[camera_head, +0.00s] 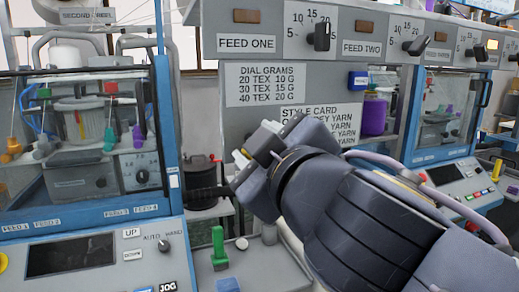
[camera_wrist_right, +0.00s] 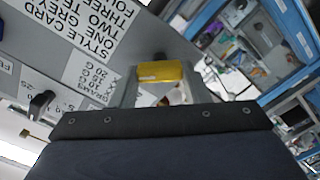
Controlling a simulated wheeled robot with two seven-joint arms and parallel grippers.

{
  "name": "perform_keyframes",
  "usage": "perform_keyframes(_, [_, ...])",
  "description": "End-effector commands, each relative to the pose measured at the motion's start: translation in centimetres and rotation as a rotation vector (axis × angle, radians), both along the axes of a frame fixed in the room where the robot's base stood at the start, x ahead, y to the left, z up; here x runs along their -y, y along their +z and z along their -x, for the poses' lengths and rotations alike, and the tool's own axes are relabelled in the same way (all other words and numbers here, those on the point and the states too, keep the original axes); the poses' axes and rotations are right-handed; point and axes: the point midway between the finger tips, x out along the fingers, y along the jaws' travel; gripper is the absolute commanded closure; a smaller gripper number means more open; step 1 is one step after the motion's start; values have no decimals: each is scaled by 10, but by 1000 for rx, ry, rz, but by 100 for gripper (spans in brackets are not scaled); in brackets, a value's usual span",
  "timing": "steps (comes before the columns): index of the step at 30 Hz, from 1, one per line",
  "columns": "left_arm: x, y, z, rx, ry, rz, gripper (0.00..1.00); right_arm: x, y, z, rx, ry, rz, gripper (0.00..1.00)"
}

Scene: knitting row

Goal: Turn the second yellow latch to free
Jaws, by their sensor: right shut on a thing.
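My right gripper (camera_head: 248,152) comes in from the right in the head view, in front of the grey panel between the two blue-framed machines. A yellow piece (camera_wrist_right: 160,72), which looks like a latch, sits at the fingers in the right wrist view, and the gripper is shut on it. Whether the latch is turned cannot be told. My left gripper is in neither view.
A green upright handle (camera_head: 218,248) stands on the grey ledge below the gripper. Dark knobs (camera_head: 318,36) line the panel above. A purple jar (camera_head: 374,114) stands on a shelf behind my arm. The left machine (camera_head: 85,240) has a control panel.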

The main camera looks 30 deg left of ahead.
Motion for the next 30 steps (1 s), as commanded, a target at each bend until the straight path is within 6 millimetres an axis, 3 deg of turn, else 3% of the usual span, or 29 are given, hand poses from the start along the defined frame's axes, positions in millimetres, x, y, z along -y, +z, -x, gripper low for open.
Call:
perform_keyframes(18, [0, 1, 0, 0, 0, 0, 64, -1, -3, 1, 430, 0, 371, 81])
perform_keyframes(30, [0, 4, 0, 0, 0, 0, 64, -1, -4, 1, 599, 0, 514, 81])
